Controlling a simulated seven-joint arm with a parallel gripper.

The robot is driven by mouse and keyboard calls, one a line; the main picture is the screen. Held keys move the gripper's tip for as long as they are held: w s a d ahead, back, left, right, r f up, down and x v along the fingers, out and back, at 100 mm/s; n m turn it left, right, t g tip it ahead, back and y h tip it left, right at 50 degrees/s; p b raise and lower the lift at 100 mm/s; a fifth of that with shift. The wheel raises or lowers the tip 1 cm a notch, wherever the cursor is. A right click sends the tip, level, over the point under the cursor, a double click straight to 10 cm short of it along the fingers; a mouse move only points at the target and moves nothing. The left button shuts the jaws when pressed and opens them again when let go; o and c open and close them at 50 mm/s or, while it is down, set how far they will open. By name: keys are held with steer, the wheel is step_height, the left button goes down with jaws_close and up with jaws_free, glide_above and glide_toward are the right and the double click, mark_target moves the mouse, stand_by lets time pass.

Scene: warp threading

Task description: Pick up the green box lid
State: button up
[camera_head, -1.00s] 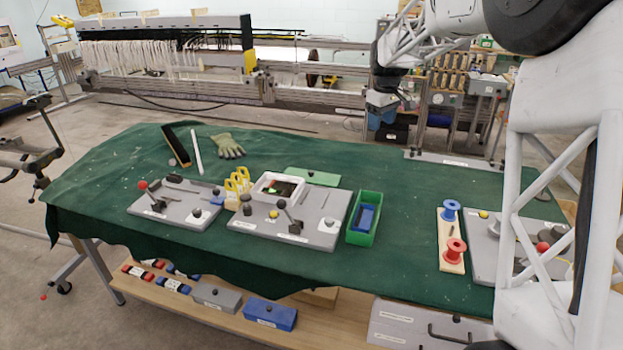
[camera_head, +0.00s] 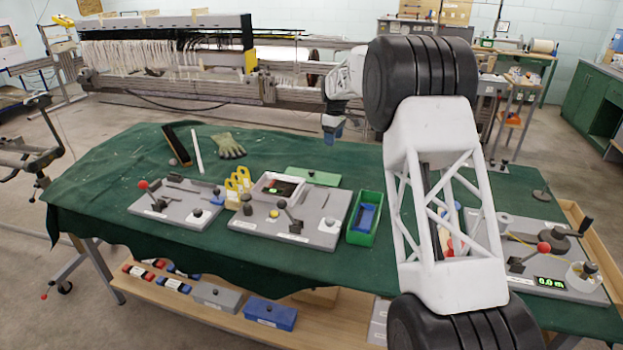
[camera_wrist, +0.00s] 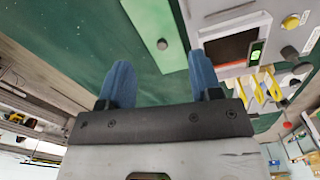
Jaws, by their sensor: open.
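The green box lid (camera_head: 313,176) is a flat green plate with a small dark knob. It lies at the back of the middle grey board on the table, and the board's white frame overlaps its near side from this angle. In the wrist view the lid (camera_wrist: 158,25) is beyond my fingertips, its knob roughly in line with the gap between them. My gripper (camera_head: 333,132) hangs in the air beyond and above the lid, near the table's far edge. In the wrist view its two blue fingers (camera_wrist: 162,78) are apart with nothing between them.
A green open box (camera_head: 363,218) holding a blue block stands right of the middle board. Yellow-handled tools (camera_head: 238,180) stand left of the white frame (camera_head: 277,187). A glove (camera_head: 228,146) lies further back. My arm hides part of the right side.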

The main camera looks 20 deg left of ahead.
mark_target(311, 171)
steer(key=w+a+f, duration=0.1)
steer(key=a+f, duration=0.2)
steer(key=w+a+f+n, duration=0.1)
steer(key=a+f, duration=0.2)
steer(key=f, duration=0.1)
steer(key=w+a+f+n, duration=0.1)
steer(key=w+a+f, duration=0.1)
steer(key=a+f, duration=0.1)
steer(key=shift+a+f, duration=0.25)
steer(key=shift+a, duration=0.15)
steer(key=shift+f, duration=1.3)
steer(key=shift+f, duration=2.65)
steer(key=shift+c, duration=0.4)
